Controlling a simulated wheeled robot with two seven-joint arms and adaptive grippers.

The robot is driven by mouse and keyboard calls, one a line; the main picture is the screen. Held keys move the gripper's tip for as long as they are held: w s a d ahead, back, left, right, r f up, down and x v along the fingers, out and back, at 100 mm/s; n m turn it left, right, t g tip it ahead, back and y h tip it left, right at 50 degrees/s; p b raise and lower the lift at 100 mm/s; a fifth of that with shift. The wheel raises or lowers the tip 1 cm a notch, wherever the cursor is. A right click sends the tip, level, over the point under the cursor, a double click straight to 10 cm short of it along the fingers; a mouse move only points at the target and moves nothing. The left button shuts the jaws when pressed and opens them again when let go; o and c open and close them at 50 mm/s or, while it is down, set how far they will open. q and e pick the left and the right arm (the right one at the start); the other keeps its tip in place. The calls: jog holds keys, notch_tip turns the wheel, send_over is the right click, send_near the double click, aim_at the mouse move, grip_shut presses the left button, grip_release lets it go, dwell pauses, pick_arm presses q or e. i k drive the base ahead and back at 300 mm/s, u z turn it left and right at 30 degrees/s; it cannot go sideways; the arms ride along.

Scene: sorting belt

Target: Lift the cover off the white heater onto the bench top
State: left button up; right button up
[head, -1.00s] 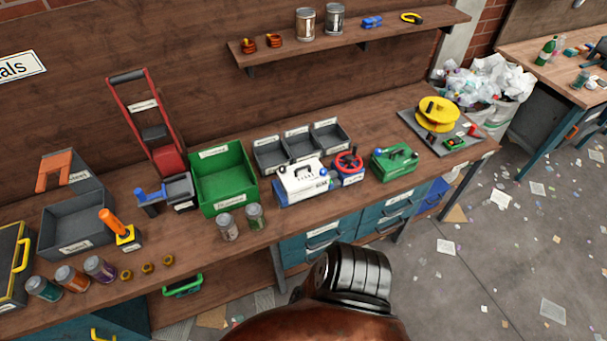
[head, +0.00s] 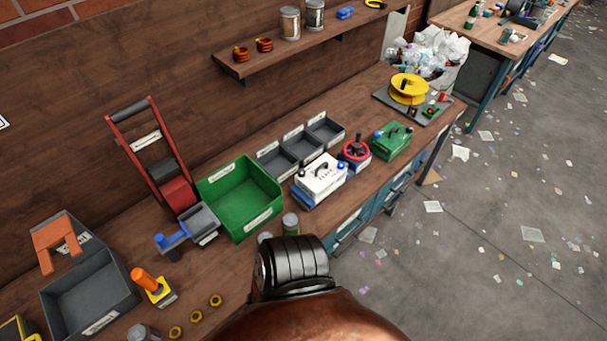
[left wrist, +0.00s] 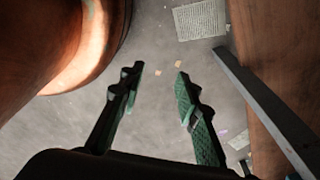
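The white heater (head: 322,178) stands on the bench top (head: 220,262) with its white cover on; a dark handle shows on top of the cover. It is just right of the green crate. My left gripper shows only in the left wrist view (left wrist: 158,82); its two fingers are apart with nothing between them, above the floor beside a wooden edge. My right gripper is not in view. The copper and black arm part at the bottom of the head view is mine and is far from gripping anything.
A green crate (head: 251,217) stands left of the heater, small grey bins (head: 303,152) behind it, a red-wheeled valve (head: 355,151) and a green box (head: 392,142) right of it. Small cans (head: 290,224) stand in front, partly hidden by my arm.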

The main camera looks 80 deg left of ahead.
aim_at(322, 175)
jog(key=u, duration=1.7)
